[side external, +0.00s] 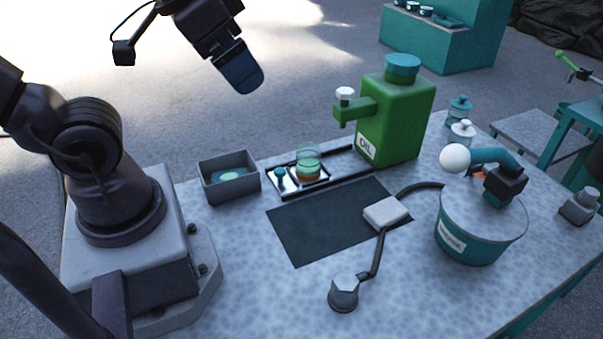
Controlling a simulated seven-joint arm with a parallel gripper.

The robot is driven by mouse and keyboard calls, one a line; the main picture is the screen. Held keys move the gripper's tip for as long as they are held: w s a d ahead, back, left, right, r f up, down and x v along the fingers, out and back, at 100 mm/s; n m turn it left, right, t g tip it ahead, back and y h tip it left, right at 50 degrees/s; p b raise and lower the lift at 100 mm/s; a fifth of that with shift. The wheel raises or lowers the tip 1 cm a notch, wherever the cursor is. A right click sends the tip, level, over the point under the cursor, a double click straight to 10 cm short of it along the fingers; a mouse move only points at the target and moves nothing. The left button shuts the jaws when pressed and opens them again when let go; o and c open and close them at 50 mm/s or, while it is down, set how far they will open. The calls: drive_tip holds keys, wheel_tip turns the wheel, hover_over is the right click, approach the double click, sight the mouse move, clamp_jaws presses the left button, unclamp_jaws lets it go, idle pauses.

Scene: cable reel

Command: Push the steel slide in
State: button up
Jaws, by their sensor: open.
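The steel slide (289,186) is a shiny plate between two dark rails on the table, in front of the green oil can (397,120). A small dark blue knob (281,173) stands at its left end. A glass cup (308,164) with green and orange bands stands on the slide, to the left of and below the can's spout. The slide's far right part is hard to make out. My gripper (243,82) is open and empty, high above the table, up and left of the slide, touching nothing. Its fingers overlap in this view.
A grey open bin (229,176) stands left of the slide. A dark mat (325,228) lies in front. A grey block (384,213) with a black cable and a hex-topped piece (343,292) are nearby. A teal drum (468,248) stands at right.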

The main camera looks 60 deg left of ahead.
drive_tip(key=shift+c, duration=1.3)
drive_tip(key=shift+w+a+f, duration=0.1)
drive_tip(key=shift+a+f, duration=0.15)
drive_tip(key=c, duration=0.3)
drive_tip(key=w+a+f+g, duration=0.1)
drive_tip(key=a+f, duration=0.1)
drive_tip(key=w+a+f+n+g, duration=0.1)
drive_tip(key=w+a+f+g, duration=0.1)
drive_tip(key=f, duration=0.1)
drive_tip(key=w+a+f+n+g, duration=0.1)
drive_tip(key=w+a+f, duration=0.1)
drive_tip(key=f, duration=0.1)
drive_tip(key=shift+a+f+g, duration=0.1)
drive_tip(key=shift+f+g, duration=0.15)
drive_tip(key=shift+g, duration=0.05)
drive_tip(key=c, duration=0.3)
drive_tip(key=m+g, duration=0.1)
drive_tip(key=m, duration=0.1)
hover_over(280, 170)
wheel_tip(280, 170, down, 11)
wheel_tip(280, 170, down, 12)
drive_tip(key=shift+r, duration=0.1)
drive_tip(key=shift+c, duration=0.5)
